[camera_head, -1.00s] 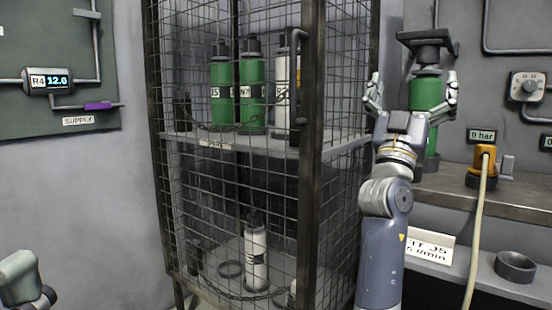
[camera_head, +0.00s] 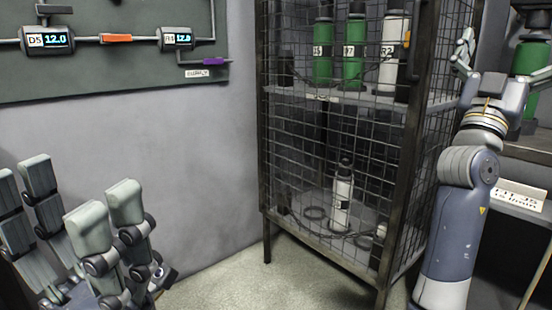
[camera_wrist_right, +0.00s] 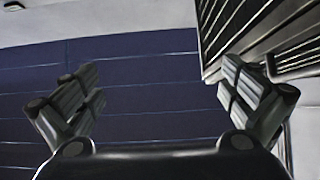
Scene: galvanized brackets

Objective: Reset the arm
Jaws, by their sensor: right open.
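My right gripper (camera_head: 506,56) is raised at the right of the head view, with its fingers spread. In the right wrist view it is open (camera_wrist_right: 160,95) and nothing is between its fingers. A green bottle (camera_head: 530,62) shows beyond it in the head view; the wrist view shows no bottle in the grip. My left gripper (camera_head: 70,200) is at the lower left of the head view, its grey fingers pointing up and apart, with nothing seen between them. Its base is partly cut off by the frame.
A wire-mesh cabinet (camera_head: 396,200) stands left of my right arm, holding green bottles (camera_head: 353,52) and white bottles (camera_head: 342,195) on its shelves. A gauge panel (camera_head: 120,75) hangs on the left wall. A bench (camera_head: 525,150) is at the right. Floor shows between my left gripper and the cabinet.

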